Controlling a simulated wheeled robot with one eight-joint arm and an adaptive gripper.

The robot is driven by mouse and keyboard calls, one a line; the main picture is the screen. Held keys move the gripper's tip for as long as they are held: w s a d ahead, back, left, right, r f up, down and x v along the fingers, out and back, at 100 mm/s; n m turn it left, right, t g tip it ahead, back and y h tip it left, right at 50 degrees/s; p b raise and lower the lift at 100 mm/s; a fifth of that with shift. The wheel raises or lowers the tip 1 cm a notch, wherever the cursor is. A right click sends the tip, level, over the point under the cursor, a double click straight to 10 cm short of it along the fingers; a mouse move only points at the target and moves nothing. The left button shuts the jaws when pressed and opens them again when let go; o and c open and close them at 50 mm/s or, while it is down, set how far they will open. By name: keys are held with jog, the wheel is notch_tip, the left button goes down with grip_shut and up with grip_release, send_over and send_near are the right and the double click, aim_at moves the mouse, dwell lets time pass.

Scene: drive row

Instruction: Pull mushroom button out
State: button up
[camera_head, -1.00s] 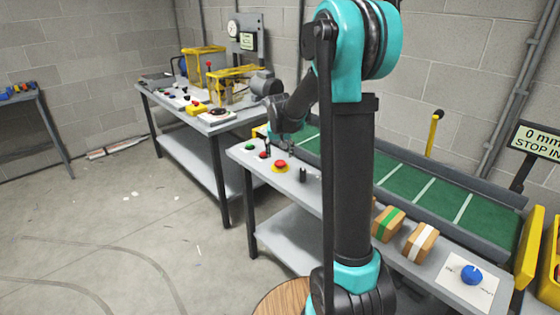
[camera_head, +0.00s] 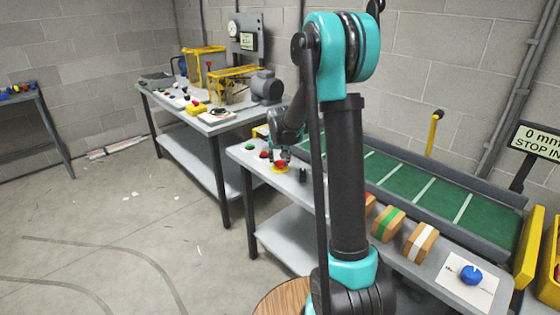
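The red mushroom button (camera_head: 279,165) sits on a yellow collar (camera_head: 281,171) on the grey control bench in the middle of the head view. My gripper (camera_head: 279,154) is small and dark at the end of my teal and black arm. It is right at the button, just above and behind its top in the picture, and hides part of the red cap. I cannot tell whether it touches the button or whether its fingers are open or shut.
A small red button (camera_head: 264,155) and a green button (camera_head: 249,147) lie left of the mushroom button, and a black switch (camera_head: 303,175) stands right. Behind is a green conveyor (camera_head: 410,182). Striped blocks (camera_head: 388,224) and a blue knob (camera_head: 471,275) are farther right.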

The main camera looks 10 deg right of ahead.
grip_shut()
jog(key=shift+r, duration=0.8)
jog(key=o, duration=0.7)
grip_release()
jog(key=v, duration=1.2)
